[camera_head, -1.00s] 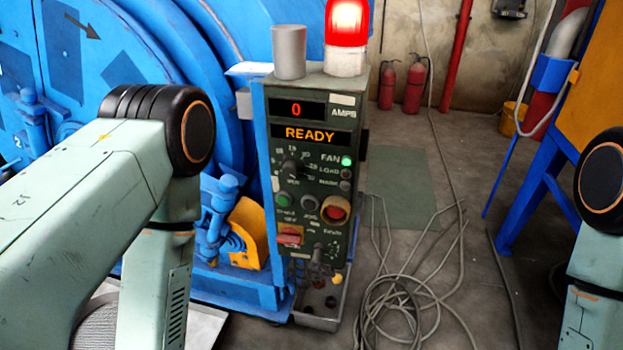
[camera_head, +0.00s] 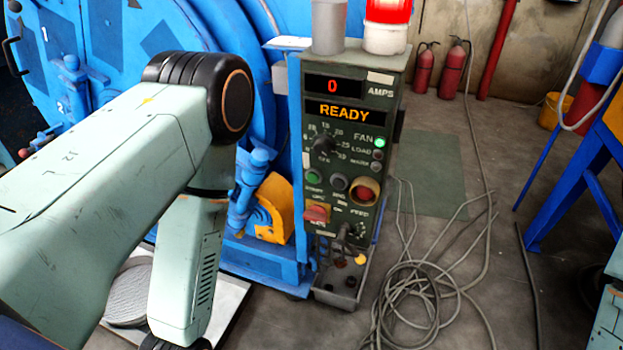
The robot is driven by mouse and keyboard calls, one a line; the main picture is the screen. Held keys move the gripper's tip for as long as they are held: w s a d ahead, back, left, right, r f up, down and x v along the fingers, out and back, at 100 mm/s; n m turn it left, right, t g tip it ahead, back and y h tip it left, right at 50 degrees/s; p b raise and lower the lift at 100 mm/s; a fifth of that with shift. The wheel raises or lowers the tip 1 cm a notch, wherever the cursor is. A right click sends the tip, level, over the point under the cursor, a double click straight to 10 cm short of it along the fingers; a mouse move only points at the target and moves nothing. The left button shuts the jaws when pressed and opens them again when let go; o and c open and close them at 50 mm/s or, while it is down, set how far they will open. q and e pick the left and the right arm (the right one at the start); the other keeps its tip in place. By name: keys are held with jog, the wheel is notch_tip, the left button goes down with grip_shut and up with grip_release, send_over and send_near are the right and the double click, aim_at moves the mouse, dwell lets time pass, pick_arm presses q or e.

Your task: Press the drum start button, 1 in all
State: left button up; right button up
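A dark green control panel (camera_head: 342,153) stands right of the picture's middle. Its displays read 0 and READY, and a green lamp (camera_head: 379,142) beside FAN is lit. The green start button (camera_head: 314,176) is on the panel's left side, below the large dial (camera_head: 323,144). It is unobstructed, and nothing touches it. A red button in a yellow ring (camera_head: 364,191) and a red switch (camera_head: 317,214) are nearby. My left arm is left of the panel, its forearm hanging down; its gripper is out of view below. Only a bit of my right arm shows at the lower right edge; its gripper is not visible.
A blue drum machine (camera_head: 110,60) fills the left and back. A lit red beacon (camera_head: 387,12) tops the panel. Loose grey cables (camera_head: 420,300) lie on the floor to its right. Two fire extinguishers (camera_head: 453,70) stand at the back wall. A blue frame (camera_head: 575,185) stands at right.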

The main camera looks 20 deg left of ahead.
pick_arm(q)
grip_shut()
dwell(1.5)
